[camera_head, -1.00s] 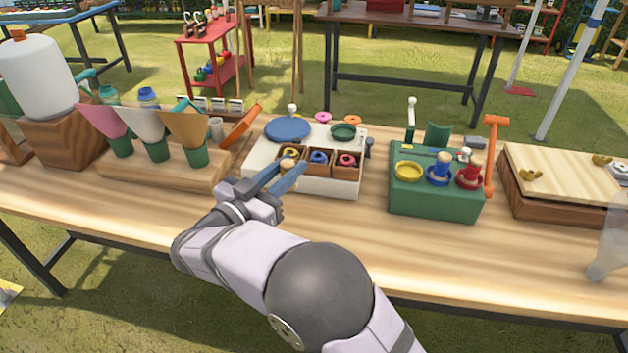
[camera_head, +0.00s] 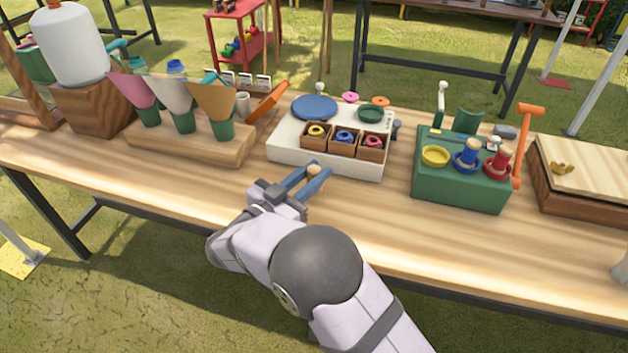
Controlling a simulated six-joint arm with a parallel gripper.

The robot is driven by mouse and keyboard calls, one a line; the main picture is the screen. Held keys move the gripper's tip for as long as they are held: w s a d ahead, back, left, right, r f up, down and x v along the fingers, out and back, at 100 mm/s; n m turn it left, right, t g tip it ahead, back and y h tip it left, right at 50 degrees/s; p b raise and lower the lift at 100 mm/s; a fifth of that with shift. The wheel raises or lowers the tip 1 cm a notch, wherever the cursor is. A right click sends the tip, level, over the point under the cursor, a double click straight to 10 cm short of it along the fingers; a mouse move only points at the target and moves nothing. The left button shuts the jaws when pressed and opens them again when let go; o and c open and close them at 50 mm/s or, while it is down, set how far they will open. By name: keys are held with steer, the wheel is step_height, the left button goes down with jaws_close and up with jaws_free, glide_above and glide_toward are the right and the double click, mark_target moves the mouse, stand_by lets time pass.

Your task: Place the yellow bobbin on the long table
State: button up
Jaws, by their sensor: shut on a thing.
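The yellow bobbin (camera_head: 316,131) appears as a small yellow ring in the left of three brown compartments at the front of a white box. The box stands on the long wooden table (camera_head: 190,182). My gripper (camera_head: 320,167) is in front of this box, low over the table, with its blue fingers on either side of a small tan round thing (camera_head: 313,170). I cannot tell whether that thing is a loose piece or a knob. My gripper is apart from the yellow ring.
The white box (camera_head: 285,152) also holds a blue ring (camera_head: 345,136) and a pink ring (camera_head: 373,142). A wooden rack with cones (camera_head: 190,145) stands left, a green box (camera_head: 455,190) right. Bare tabletop lies along the front edge.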

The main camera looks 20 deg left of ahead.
steer(key=shift+f, duration=1.1)
steer(key=shift+f, duration=0.2)
steer(key=o, duration=1)
steer(key=shift+r, duration=0.15)
steer(key=shift+s, duration=0.1)
steer(key=b+v, duration=0.1)
steer(key=v, duration=1)
steer(key=shift+s+a, duration=0.2)
steer(key=shift+s, duration=0.15)
